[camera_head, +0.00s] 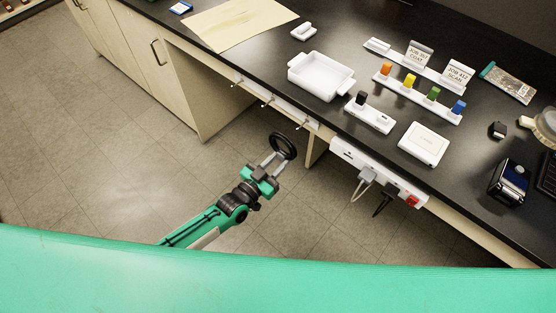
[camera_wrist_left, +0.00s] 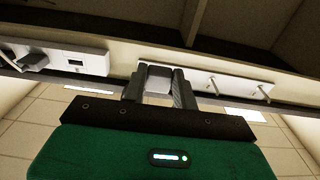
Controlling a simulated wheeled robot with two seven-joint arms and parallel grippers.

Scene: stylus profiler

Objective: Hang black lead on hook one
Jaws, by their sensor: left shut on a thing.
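A black ring-shaped coil, the black lead (camera_head: 294,148), is held in my left gripper (camera_head: 274,160). The gripper is shut on it, above the floor in front of the bench. Three small hooks stick out from a white rail along the bench front: a left one (camera_head: 238,82), a middle one (camera_head: 268,101) and a right one (camera_head: 302,124). The coil is below the right hook in the picture and looks apart from it. In the left wrist view, the fingers (camera_wrist_left: 158,88) point at the rail, with two hooks (camera_wrist_left: 212,85) to their right. The coil is not clear there. My right gripper is out of view.
A white power strip (camera_head: 350,153) with a grey plug (camera_head: 367,175), a black plug and a red switch is right of the hooks. A white tray (camera_head: 320,78) and colored pieces on white holders stand on the black bench. Open floor lies left.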

